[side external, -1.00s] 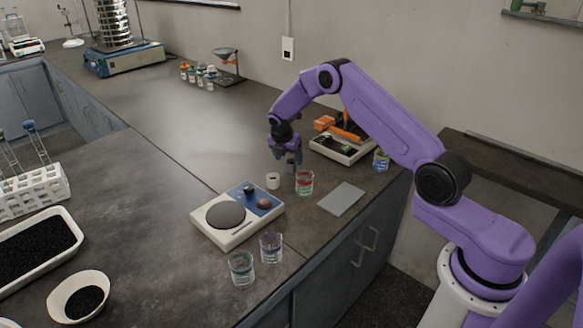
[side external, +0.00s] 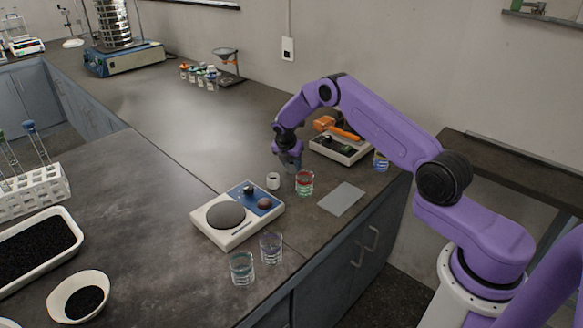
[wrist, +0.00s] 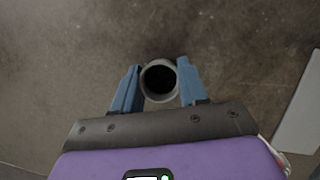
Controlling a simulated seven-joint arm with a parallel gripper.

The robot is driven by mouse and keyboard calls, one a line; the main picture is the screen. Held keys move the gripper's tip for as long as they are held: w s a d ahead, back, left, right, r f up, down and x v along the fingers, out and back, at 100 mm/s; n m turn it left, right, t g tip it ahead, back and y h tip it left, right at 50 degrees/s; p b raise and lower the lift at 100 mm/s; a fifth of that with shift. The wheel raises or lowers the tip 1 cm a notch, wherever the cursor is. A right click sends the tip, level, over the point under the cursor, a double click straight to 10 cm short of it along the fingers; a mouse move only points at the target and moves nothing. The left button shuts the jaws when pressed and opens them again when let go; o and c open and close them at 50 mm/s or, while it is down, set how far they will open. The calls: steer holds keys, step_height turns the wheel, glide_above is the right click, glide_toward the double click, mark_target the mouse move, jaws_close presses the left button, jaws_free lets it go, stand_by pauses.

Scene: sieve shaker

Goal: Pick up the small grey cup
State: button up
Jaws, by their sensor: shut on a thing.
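The small grey cup (wrist: 160,81) stands between the two blue fingers of my gripper (wrist: 159,86) in the wrist view, its round open mouth facing the camera and its inside dark. A finger is against each side of it, and the gripper is shut on it. I cannot tell whether the cup's base touches the bench.

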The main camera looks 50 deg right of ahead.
steer(key=shift+r, duration=0.55)
step_height(320, 180, up, 2)
steer(key=shift+r, duration=0.15)
steer(key=shift+s+a+r, duration=0.65)
steer(key=shift+s+r, duration=1)
steer(key=shift+s, duration=0.35)
steer(key=shift+s+a+r, duration=0.65)
steer(key=shift+s+r, duration=0.95)
steer(key=shift+s, duration=0.45)
steer(key=shift+s+a+r, duration=0.65)
steer(key=shift+s+r, duration=1)
steer(key=shift+s, duration=0.35)
steer(key=shift+s+d+r, duration=0.15)
steer(key=shift+s+d, duration=0.1)
